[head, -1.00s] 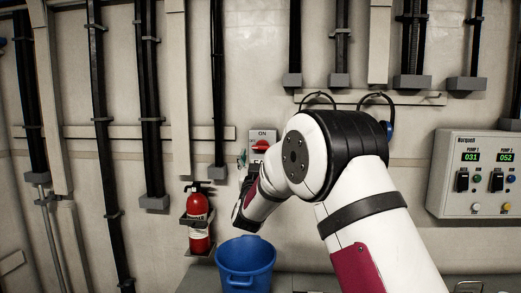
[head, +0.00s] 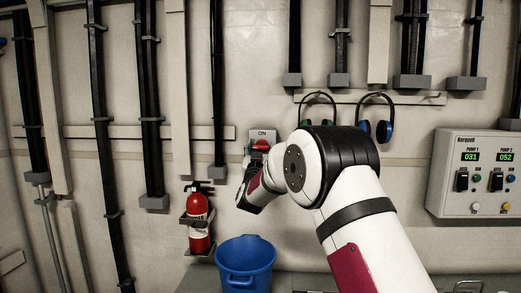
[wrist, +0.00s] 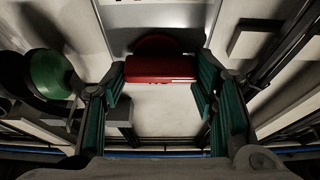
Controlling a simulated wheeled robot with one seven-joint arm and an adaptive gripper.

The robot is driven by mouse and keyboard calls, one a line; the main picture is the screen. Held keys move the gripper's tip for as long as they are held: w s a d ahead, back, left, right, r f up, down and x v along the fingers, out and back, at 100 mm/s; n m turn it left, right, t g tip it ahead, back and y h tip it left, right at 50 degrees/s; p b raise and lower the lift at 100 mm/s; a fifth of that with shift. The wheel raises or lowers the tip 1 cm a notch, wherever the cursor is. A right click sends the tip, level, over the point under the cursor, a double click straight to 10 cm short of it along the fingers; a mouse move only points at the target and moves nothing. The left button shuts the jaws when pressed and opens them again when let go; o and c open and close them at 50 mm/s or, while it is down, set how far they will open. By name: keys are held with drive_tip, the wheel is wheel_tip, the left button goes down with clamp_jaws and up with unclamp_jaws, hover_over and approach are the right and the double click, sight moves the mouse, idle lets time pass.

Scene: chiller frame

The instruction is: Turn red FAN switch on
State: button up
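The red FAN switch knob (head: 261,144) sits on a grey wall panel (head: 262,134) whose ON label shows above it. My arm hides the lower part of the panel. In the wrist view the red knob (wrist: 160,70) lies crosswise between the fingertips of my gripper (wrist: 159,84). The teal-padded fingers stand apart on either side of the knob, with a narrow gap or light contact; I cannot tell which. In the head view my gripper (head: 250,158) is at the panel, mostly hidden by my own wrist.
Green (head: 318,105) and blue (head: 376,118) ear muffs hang on the right. A pump box (head: 474,172) is on the far right wall. A green round part (wrist: 50,74) shows in the wrist view.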

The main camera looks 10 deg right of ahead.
drive_tip(key=shift+m+h+b, duration=0.4)
drive_tip(key=shift+m+b, duration=0.1)
drive_tip(key=shift+b, duration=0.05)
drive_tip(key=m+g+h+b, duration=0.1)
drive_tip(key=m+h+b, duration=0.1)
drive_tip(key=m+b, duration=0.1)
drive_tip(key=shift+w+f+m, duration=0.1)
drive_tip(key=shift+m, duration=0.6)
drive_tip(key=m+g+h+b, duration=0.1)
drive_tip(key=m, duration=0.2)
drive_tip(key=m+g+b, duration=0.1)
drive_tip(key=m+b, duration=0.1)
drive_tip(key=m, duration=0.1)
drive_tip(key=shift+g+h, duration=0.3)
drive_tip(key=shift+h, duration=0.1)
drive_tip(key=m, duration=0.2)
drive_tip(key=m+g, duration=0.2)
drive_tip(key=m, duration=0.1)
drive_tip(key=shift+r+m+h, duration=0.25)
drive_tip(key=shift+m+h, duration=0.05)
drive_tip(key=shift+h, duration=0.1)
drive_tip(key=m+g, duration=0.1)
drive_tip(key=m, duration=0.1)
drive_tip(key=m+g+p, duration=0.1)
drive_tip(key=m, duration=0.2)
drive_tip(key=shift+d+y+p, duration=0.1)
drive_tip(key=shift+y+p, duration=0.2)
drive_tip(key=o, duration=1.2)
drive_tip(key=shift+c, duration=0.2)
